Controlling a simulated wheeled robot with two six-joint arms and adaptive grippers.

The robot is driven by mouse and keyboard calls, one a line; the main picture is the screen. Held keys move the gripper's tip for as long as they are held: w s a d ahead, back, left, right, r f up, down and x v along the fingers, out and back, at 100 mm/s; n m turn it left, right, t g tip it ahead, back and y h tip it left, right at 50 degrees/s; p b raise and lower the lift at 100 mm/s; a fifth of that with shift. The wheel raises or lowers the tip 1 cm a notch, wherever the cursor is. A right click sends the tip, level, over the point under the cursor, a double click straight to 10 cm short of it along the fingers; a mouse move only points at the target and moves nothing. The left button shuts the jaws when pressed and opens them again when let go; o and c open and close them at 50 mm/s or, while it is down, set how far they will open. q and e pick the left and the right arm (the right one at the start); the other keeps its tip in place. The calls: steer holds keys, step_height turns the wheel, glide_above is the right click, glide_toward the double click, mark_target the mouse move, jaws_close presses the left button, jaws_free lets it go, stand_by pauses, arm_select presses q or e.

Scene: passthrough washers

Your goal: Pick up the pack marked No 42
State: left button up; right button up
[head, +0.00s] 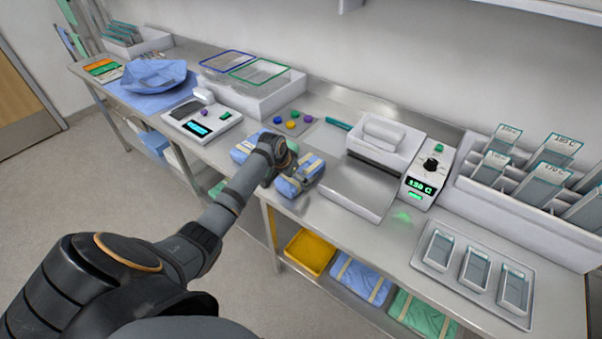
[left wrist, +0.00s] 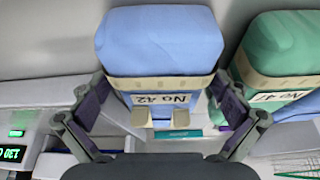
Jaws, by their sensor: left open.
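The pack marked No 42 (left wrist: 160,45) is light blue with a beige band, and its label shows upside down in the left wrist view. My left gripper (left wrist: 166,112) is open, with one dark finger on each side of this pack's label end. I cannot tell whether the fingers touch it. In the head view my left gripper (head: 286,172) is over the bench, at a blue pack (head: 312,170) with a pale band that it partly covers. A green pack (left wrist: 288,48) with its own label stands close beside No 42 in the left wrist view. My right gripper is not in view.
Another blue pack (head: 243,150) lies left of the gripper. A scale (head: 203,121) stands further left. A heat sealer (head: 428,172) reading 130 C and a white bin (head: 385,143) stand to the right. Blue and green packs (head: 360,279) lie on the lower shelf.

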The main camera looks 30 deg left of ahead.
arm_select(q)
steer(key=shift+w+f, duration=0.1)
steer(key=c, duration=1.4)
steer(key=shift+r, duration=0.2)
steer(key=shift+r+b, duration=0.4)
steer(key=shift+r, duration=0.1)
step_height(320, 180, up, 2)
steer(key=shift+r+b, duration=0.1)
steer(key=shift+b, duration=0.25)
steer(key=s+r, duration=0.1)
steer(key=r, duration=0.1)
steer(key=s+d+r, duration=0.1)
steer(key=s, duration=0.1)
steer(key=s+d+r+b, duration=0.1)
steer(key=r, duration=0.1)
steer(key=shift+s+d+r, duration=0.2)
steer(key=shift+d+r, duration=0.05)
steer(key=shift+r, duration=0.05)
steer(key=s+d+r, duration=0.1)
steer(key=s, duration=0.1)
steer(key=s+d+r+b, duration=0.1)
steer(key=s+d, duration=0.1)
steer(key=s, duration=0.1)
steer(key=s+d+r, duration=0.1)
steer(key=s+r, duration=0.1)
steer(key=shift+s+d, duration=0.35)
steer(key=shift+d, duration=0.05)
